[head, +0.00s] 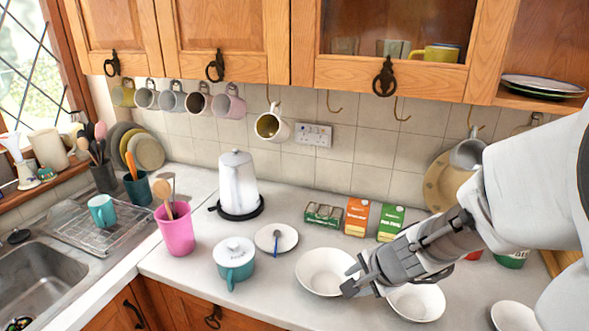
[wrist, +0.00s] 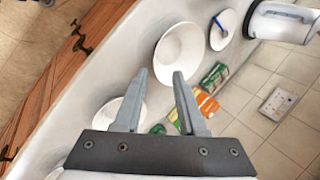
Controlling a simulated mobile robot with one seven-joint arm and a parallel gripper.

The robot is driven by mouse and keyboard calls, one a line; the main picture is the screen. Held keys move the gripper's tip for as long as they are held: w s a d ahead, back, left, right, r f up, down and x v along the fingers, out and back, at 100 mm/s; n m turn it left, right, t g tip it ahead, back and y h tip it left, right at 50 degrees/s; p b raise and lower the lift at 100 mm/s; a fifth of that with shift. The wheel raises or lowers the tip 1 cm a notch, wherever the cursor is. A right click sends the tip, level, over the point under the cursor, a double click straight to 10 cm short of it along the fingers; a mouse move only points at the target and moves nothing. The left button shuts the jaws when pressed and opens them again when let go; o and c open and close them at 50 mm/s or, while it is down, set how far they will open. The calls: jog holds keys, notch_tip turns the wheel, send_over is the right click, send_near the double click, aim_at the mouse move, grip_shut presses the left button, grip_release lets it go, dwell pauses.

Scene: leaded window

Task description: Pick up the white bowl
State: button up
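Several white bowls are on the light counter. One white bowl (head: 322,270) lies just left of my gripper (head: 351,280) in the head view, and it also shows beyond the fingertips in the wrist view (wrist: 182,55). A second white bowl (head: 420,303) is below and right of my gripper, partly hidden by it; in the wrist view it sits beside and partly behind the left finger (wrist: 108,112). A third white bowl (head: 513,317) is at the lower right. My gripper is open and empty, its fingers apart in the wrist view (wrist: 159,75). It appears above the counter.
Green and orange boxes (head: 357,217) stand behind the bowls by the tiled wall. A small plate with a blue spoon (head: 284,239), a teal lidded pot (head: 236,275) and a white kettle (head: 238,184) are left. The counter's front edge is near.

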jog(key=shift+m, duration=0.3)
jog(key=b+x, duration=0.2)
jog(key=x, duration=0.2)
jog(key=b+x, duration=0.2)
jog(key=x, duration=0.2)
jog(key=d+b+x, duration=0.1)
jog(key=b+x, duration=0.1)
jog(key=x, duration=0.2)
jog(key=shift+f, duration=0.45)
jog(key=shift+w+d+b+x, duration=0.15)
jog(key=shift+b+x, duration=0.2)
jog(key=shift+x, duration=0.6)
jog(key=shift+w+d+b+x, duration=0.1)
jog(key=shift+d+b+x, duration=0.2)
jog(key=shift+x, duration=0.65)
jog(key=shift+w+d+b+x, duration=0.1)
jog(key=shift+b+x, duration=0.3)
jog(key=shift+x, duration=0.5)
jog(key=shift+r, duration=0.1)
grip_shut()
